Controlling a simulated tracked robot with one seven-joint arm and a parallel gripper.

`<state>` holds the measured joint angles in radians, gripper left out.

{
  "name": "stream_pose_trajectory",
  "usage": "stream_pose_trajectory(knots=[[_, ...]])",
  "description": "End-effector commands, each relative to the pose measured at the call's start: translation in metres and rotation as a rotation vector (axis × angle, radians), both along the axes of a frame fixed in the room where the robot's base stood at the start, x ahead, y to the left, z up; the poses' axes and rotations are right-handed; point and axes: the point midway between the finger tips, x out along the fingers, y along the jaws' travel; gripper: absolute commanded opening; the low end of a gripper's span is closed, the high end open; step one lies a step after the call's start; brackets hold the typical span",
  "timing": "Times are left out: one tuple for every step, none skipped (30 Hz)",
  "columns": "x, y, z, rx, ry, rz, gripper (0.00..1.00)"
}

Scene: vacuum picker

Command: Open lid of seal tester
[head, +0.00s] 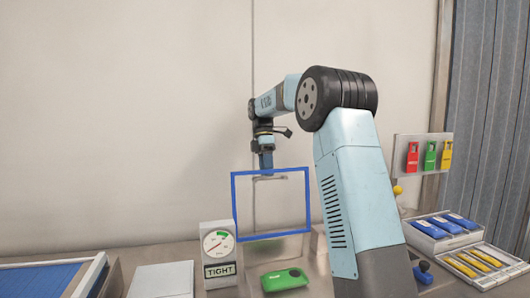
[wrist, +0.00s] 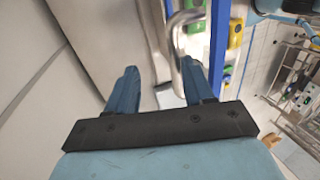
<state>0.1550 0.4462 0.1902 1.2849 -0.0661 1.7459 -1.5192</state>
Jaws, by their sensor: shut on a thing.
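The seal tester's clear lid with a blue frame (head: 234,205) stands raised, close to upright, in the head view. Its metal handle (head: 270,178) is at the top edge, and the bent bar (wrist: 190,70) shows large in the wrist view. My gripper (head: 267,170) is at that handle, with its blue fingers (wrist: 159,72) shut on it; the exact contact is partly hidden. The lid's blue frame (wrist: 219,45) runs just right of the fingers. The tester's gauge box (head: 219,245) reads TIGHT. A green device (head: 285,279) lies below the lid.
A tray of blue devices (head: 445,230) and a tray of yellow ones (head: 478,262) stand at the right. A panel (head: 421,154) with red, green and yellow tags is behind them. A blue surface (head: 45,280) and pale plate (head: 162,279) are left.

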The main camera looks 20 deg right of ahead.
Motion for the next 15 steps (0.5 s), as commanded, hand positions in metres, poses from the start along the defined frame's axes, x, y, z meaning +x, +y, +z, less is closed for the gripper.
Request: stream_pose_trajectory(knots=[[0.006,0.000,0.011,0.000,-0.011,0.000,0.40],[0.007,0.000,0.016,0.000,-0.009,0.000,0.40],[0.009,0.000,0.023,0.001,-0.009,0.000,0.40],[0.011,0.000,0.029,0.001,-0.008,0.000,0.40],[0.013,0.000,0.033,0.001,-0.007,0.001,0.40],[0.015,0.000,0.039,0.001,-0.007,0.001,0.40],[0.016,0.000,0.044,0.001,-0.007,0.001,0.40],[0.017,0.000,0.049,0.001,-0.006,0.001,0.40],[0.019,0.000,0.054,0.001,-0.007,0.001,0.40],[0.020,0.000,0.058,0.001,-0.004,0.001,0.40],[0.022,0.000,0.061,0.001,-0.005,0.001,0.40],[0.023,0.000,0.065,0.001,-0.004,0.001,0.40],[0.024,0.000,0.068,0.000,-0.003,0.001,0.40],[0.024,0.000,0.070,0.000,-0.003,0.001,0.40],[0.025,-0.001,0.073,0.000,-0.003,0.001,0.40]])
